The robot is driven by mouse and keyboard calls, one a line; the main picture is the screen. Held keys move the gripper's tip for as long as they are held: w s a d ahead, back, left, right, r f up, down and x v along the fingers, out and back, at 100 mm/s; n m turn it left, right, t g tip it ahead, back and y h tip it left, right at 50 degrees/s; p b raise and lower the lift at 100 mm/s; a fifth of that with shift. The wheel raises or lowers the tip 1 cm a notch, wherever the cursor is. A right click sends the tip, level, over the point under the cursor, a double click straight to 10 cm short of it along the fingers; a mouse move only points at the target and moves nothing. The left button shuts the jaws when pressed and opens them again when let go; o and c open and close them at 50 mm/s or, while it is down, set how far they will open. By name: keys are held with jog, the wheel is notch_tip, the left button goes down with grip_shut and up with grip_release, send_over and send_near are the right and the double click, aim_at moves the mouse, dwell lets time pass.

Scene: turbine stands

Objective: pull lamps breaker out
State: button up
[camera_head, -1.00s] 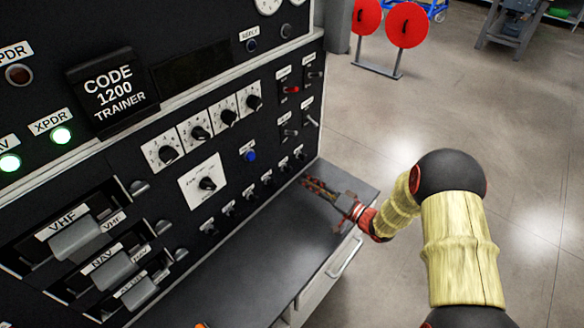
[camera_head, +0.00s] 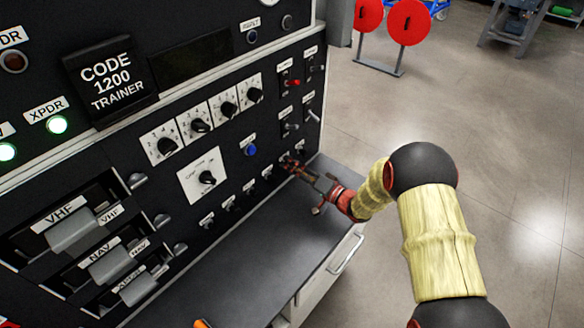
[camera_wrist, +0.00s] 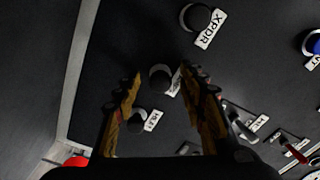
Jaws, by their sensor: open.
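A row of small black breaker knobs runs along the lower edge of the trainer panel (camera_head: 120,160). My gripper (camera_head: 290,165) reaches the right end of this row. In the wrist view it is open, and one round black breaker knob (camera_wrist: 160,77) shows between the fingertips, with no clear grip on it. This knob's white label (camera_wrist: 174,84) is partly hidden by the right finger and cannot be read, so I cannot tell whether it is the lamps breaker. A knob labelled XPDR (camera_wrist: 196,17) lies above it, and another knob (camera_wrist: 137,122) lies below.
A dark countertop (camera_head: 250,255) extends below the panel, close under my gripper. Toggle switches (camera_head: 291,126), one red, sit above the right end of the row. A blue button (camera_head: 250,150) and rotary knobs (camera_head: 207,178) lie farther left. Open floor (camera_head: 520,150) is on the right.

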jog(key=shift+p, duration=0.3)
dwell(0.6)
grip_shut()
dwell(0.4)
